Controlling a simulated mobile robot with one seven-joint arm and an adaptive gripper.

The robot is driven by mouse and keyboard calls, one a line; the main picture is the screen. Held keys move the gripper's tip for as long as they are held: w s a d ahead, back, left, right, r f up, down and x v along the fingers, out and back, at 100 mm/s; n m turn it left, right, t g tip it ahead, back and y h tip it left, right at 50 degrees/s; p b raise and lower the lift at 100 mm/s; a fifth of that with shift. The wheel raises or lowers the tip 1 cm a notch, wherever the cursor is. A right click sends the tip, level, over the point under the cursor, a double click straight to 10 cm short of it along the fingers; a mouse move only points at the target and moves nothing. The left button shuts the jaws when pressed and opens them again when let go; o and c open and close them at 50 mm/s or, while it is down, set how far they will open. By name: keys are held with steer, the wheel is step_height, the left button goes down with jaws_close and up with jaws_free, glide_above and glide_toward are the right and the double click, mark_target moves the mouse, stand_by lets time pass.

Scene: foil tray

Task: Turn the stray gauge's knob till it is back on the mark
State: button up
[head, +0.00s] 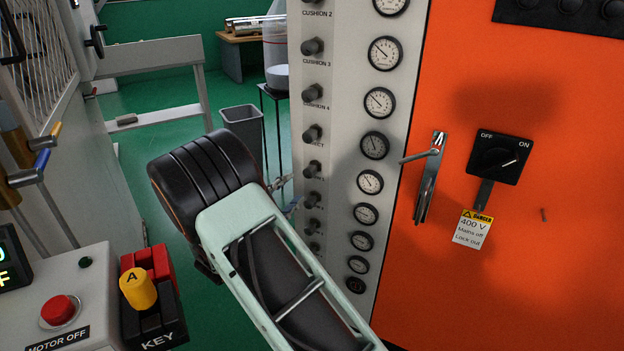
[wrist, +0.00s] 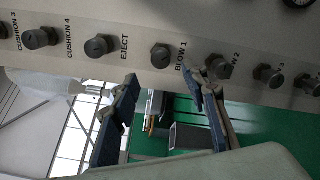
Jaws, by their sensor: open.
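A pale panel (head: 340,20) carries a column of dark knobs with a column of round gauges to their right. The upper needles point up and left; the gauge beside EJECT (head: 374,146) is shadowed, and the lower dials are too small to read. I cannot tell surely which gauge is stray. My gripper (wrist: 161,77) is open and empty in the wrist view, its fingers apart below the BLOW 1 knob (wrist: 160,56). That knob lies in line with the gap, seemingly untouched. The EJECT knob (wrist: 97,47) is left, the BLOW 2 knob (wrist: 218,66) right.
An orange cabinet (head: 540,230) with a protruding door handle (head: 430,175) and mains switch (head: 499,159) stands right of the gauges. A grey bin (head: 243,130) stands behind my wrist. A control box (head: 70,300) with a red button is at lower left. Neighbouring knobs sit close together.

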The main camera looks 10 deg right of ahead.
mark_target(307, 174)
steer(key=x, duration=1.1)
steer(key=shift+f+b, duration=0.1)
steer(key=shift+b, duration=0.25)
steer(key=shift+c, duration=0.3)
steer(key=shift+a, duration=0.1)
jaws_close()
steer(key=shift+n, duration=0.4)
steer(key=n+p, duration=0.1)
steer(key=n, duration=0.3)
steer(key=shift+n, duration=0.4)
steer(key=n+p, duration=0.3)
steer(key=n, duration=0.3)
